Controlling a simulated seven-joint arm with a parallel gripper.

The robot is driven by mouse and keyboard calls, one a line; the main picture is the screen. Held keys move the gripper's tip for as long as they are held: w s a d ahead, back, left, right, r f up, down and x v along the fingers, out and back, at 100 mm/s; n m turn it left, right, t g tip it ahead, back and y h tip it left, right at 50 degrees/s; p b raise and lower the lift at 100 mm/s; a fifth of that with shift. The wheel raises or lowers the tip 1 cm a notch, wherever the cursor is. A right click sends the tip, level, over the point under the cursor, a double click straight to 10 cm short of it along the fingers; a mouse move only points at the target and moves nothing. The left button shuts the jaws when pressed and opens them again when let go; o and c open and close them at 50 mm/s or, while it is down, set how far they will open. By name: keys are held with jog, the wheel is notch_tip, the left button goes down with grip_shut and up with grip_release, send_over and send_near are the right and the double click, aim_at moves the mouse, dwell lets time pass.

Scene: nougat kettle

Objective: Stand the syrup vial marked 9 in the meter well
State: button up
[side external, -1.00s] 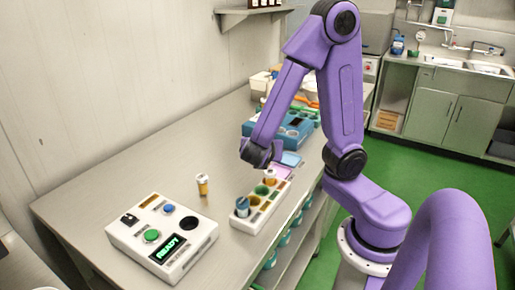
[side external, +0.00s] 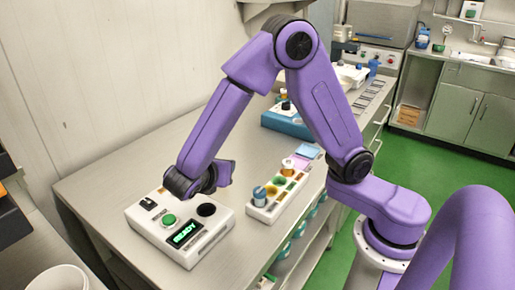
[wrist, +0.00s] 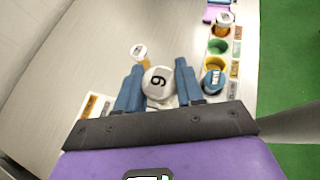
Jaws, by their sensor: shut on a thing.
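My gripper (wrist: 158,92) is shut on a vial with a white cap marked 9 (wrist: 158,80). The cap is between the two blue fingers in the wrist view. In the side external view, my gripper is low over the back of the white meter (side external: 158,235), and the held vial cannot be made out there. The meter has a lit READY screen (side external: 185,233), a green button (side external: 168,219) and a dark round well (side external: 206,209). The well looks empty. I cannot tell how high the vial hangs above the meter.
A loose amber vial (wrist: 139,53) stands on the table. A white rack (side external: 263,214) to the right of the meter holds a blue vial (wrist: 212,80) and an amber vial (wrist: 224,24). A blue device (side external: 285,121) stands further back. The table is clear to the left.

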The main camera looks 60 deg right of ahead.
jog(key=shift+w+a+f, duration=0.3)
jog(key=shift+a+f, duration=0.45)
jog(key=shift+f, duration=0.45)
jog(key=shift+w+a+f, duration=0.25)
jog(key=shift+a+f, duration=0.55)
jog(key=shift+f, duration=0.35)
jog(key=shift+w+a+f, duration=0.3)
jog(key=shift+a+f, duration=0.45)
jog(key=shift+f, duration=0.45)
jog(key=shift+f, duration=0.6)
jog(key=o, duration=0.8)
jog(key=shift+c, duration=0.2)
jog(key=shift+v, duration=5.5)
jog(key=shift+w+a, duration=0.1)
